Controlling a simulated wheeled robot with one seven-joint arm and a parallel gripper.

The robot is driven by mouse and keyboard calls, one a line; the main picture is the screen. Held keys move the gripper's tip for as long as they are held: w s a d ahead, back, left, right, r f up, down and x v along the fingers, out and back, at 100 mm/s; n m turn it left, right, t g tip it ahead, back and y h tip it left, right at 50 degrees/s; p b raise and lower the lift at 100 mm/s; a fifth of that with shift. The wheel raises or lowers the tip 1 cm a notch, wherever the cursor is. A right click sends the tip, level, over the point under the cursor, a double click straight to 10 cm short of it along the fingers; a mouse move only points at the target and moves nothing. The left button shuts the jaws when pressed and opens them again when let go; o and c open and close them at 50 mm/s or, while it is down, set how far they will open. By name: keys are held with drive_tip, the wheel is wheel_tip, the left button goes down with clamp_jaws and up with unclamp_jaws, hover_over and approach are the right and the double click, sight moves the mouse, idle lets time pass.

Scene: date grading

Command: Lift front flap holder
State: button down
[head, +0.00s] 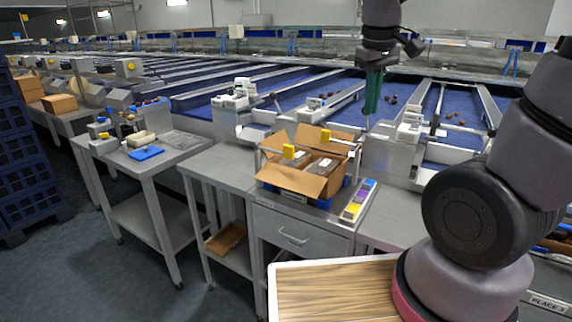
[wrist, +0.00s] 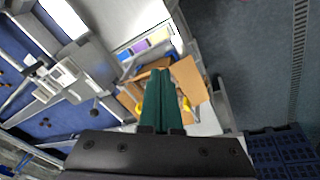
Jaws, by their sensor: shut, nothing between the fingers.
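An open cardboard box (head: 290,179) sits in a metal frame on the steel table (head: 225,168), its flaps spread outward and packed items inside. Two yellow handles show at the frame, one at the front left (head: 289,152) and one at the back (head: 325,136). I cannot tell for sure which is the front flap holder. My gripper (head: 371,112) has green fingers, shut and empty, pointing down, above and to the right of the box and apart from it. In the wrist view the fingers (wrist: 160,72) partly hide the box (wrist: 190,80), and yellow parts (wrist: 186,103) show beside them.
A strip of coloured blocks (head: 357,200) lies right of the box. A side table (head: 165,158) with a blue pad (head: 146,153) stands to the left. Blue sorting lanes (head: 290,88) with metal rails run behind. Blue crates (head: 22,160) stack at the far left.

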drive_tip(key=w+a+f+n+t+h, duration=0.3)
drive_tip(key=w+a+f+n+t, duration=0.1)
drive_tip(key=a+f+n, duration=0.6)
drive_tip(key=w+a+f+n+t+h, duration=0.4)
drive_tip(key=a+f+n, duration=0.6)
drive_tip(key=n, duration=0.5)
drive_tip(key=w+a+t, duration=0.1)
drive_tip(key=w+a, duration=0.1)
drive_tip(key=shift+w+a+f, duration=0.25)
drive_tip(key=shift+w+f, duration=0.1)
drive_tip(key=shift+w, duration=0.05)
drive_tip(key=x, duration=1)
drive_tip(key=shift+d+r, duration=0.1)
